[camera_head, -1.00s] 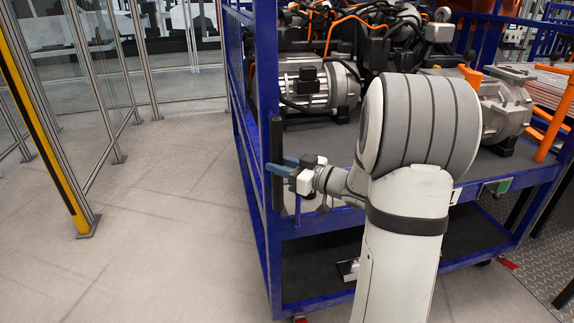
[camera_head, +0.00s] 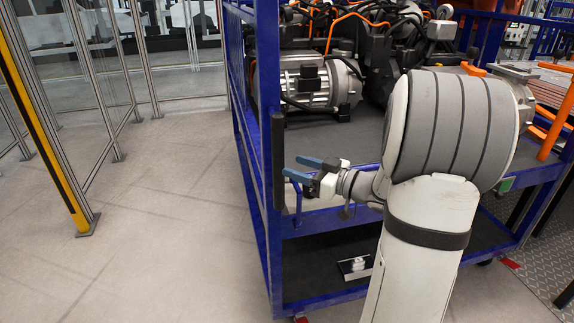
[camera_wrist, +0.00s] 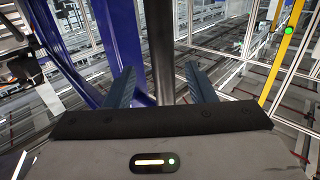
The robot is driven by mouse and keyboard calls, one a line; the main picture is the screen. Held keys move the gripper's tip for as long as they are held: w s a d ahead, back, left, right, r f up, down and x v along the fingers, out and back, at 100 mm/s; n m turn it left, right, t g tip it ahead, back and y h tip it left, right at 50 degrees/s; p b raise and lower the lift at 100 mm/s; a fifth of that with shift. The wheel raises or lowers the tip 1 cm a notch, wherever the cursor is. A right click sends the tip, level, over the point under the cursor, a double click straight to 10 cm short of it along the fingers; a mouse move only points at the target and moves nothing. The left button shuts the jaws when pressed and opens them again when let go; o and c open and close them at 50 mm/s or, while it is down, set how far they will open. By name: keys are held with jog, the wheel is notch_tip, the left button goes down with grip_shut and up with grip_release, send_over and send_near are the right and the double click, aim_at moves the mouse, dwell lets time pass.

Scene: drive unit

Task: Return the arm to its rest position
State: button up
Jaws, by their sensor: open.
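I cannot tell the exact gap to the bar. My grey and white arm covers part of the cart's right side.
The blue cart (camera_head: 262,60) carries a drive unit (camera_head: 310,82) with a silver motor and orange cables on its upper deck. A small metal part (camera_head: 355,266) lies on the lower shelf. A yellow post (camera_head: 50,140) and glass fencing stand left. The floor (camera_head: 160,210) between is clear.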

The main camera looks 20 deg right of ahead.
jog(key=shift+v, duration=0.95)
jog(key=w+d+m+t+h, duration=0.15)
jog(key=w+m+h, duration=0.25)
jog(key=h, duration=0.6)
jog(key=s+a+f+m+g, duration=0.1)
jog(key=s+a+g, duration=0.3)
jog(key=s, duration=0.4)
jog(key=s+a+f+m+g+h, duration=0.1)
jog(key=s+a+f+g, duration=0.2)
jog(key=s, duration=0.6)
jog(key=s+a+f+m+g, duration=0.2)
jog(key=s+a+g, duration=0.3)
jog(key=s, duration=0.3)
jog(key=shift+s+a+f+g+h, duration=0.15)
jog(key=shift+s+f+g+h, duration=0.15)
jog(key=shift+f+g, duration=0.1)
jog(key=shift+c, duration=1.5)
